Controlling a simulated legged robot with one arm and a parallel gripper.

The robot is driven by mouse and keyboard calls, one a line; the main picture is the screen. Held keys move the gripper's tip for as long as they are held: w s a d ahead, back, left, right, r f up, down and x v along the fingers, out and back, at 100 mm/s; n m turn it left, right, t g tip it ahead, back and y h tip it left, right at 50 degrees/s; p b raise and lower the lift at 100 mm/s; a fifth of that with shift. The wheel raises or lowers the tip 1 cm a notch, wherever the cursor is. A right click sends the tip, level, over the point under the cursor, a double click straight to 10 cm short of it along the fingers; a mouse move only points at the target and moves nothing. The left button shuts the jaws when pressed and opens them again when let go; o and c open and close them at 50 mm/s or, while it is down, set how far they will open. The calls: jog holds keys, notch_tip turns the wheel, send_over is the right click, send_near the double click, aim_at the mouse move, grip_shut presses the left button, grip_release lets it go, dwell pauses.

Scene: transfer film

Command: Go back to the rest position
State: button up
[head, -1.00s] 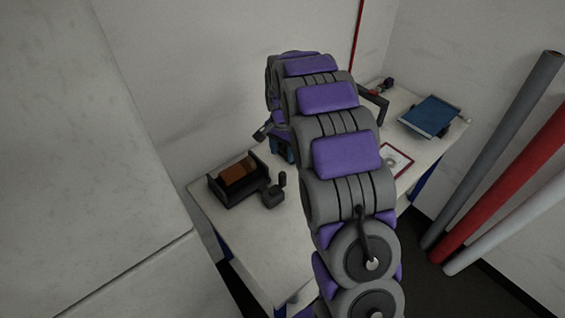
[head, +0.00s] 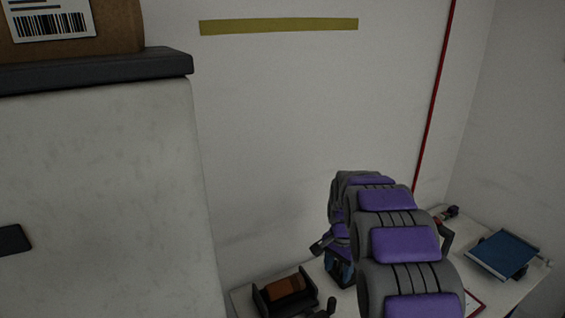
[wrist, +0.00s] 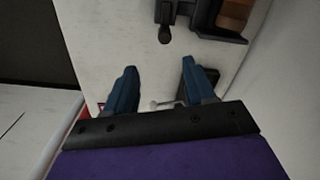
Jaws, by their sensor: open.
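My gripper (head: 340,266) hangs over the white table, partly hidden behind my purple and grey arm in the head view. In the wrist view my gripper (wrist: 160,68) has its two blue fingers wide apart, with nothing between the tips. The white table (wrist: 95,30) lies beneath. A small grey rod-like item (wrist: 166,104) shows low between the fingers, partly hidden by the gripper's black bar.
A black holder with a brown roll (head: 286,288) stands on the table left of my gripper. A blue flat item (head: 503,253) lies at the right. A pale cabinet (head: 105,200) bearing a cardboard box (head: 118,25) fills the left. A white wall stands behind.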

jog(key=s+a+n+b, duration=0.1)
jog(key=s+a+n, duration=0.1)
jog(key=s, duration=1.2)
jog(key=s+a+r+n+g+b, duration=0.1)
jog(key=s+n, duration=0.3)
jog(key=s, duration=1)
jog(key=s+a+n+b, duration=0.2)
jog(key=s+n+b, duration=0.1)
jog(key=s, duration=1)
jog(key=shift+s+a+r+n+g, duration=0.3)
jog(key=shift+s+a+n, duration=0.1)
jog(key=shift+n, duration=0.2)
